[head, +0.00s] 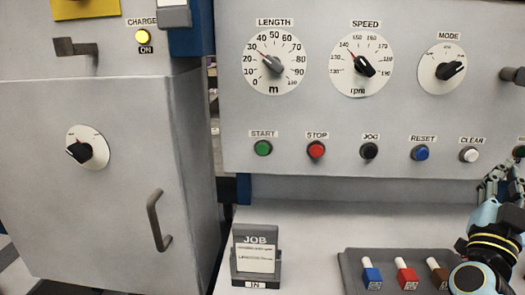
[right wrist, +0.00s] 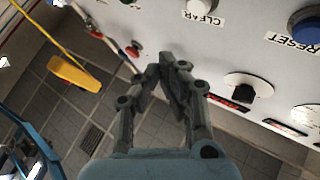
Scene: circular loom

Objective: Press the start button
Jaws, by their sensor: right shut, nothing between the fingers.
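The green START button (head: 263,148) sits at the left end of a row of buttons on the grey control panel (head: 300,125), under its START label. My right gripper (head: 500,176) is at the right edge of the head view, at about the panel's lower edge and far to the right of START. In the right wrist view my right gripper (right wrist: 168,62) is shut with nothing between the fingertips. The START button cannot be made out in that view. My left gripper is not in view.
Right of START are the red STOP (head: 316,149), black JOG (head: 369,150), blue RESET (head: 420,152) and white CLEAR (head: 469,154) buttons. Dials stand above. A JOB card holder (head: 256,281) and a tray (head: 350,265) with coloured pieces are below. A cabinet (head: 100,210) stands left.

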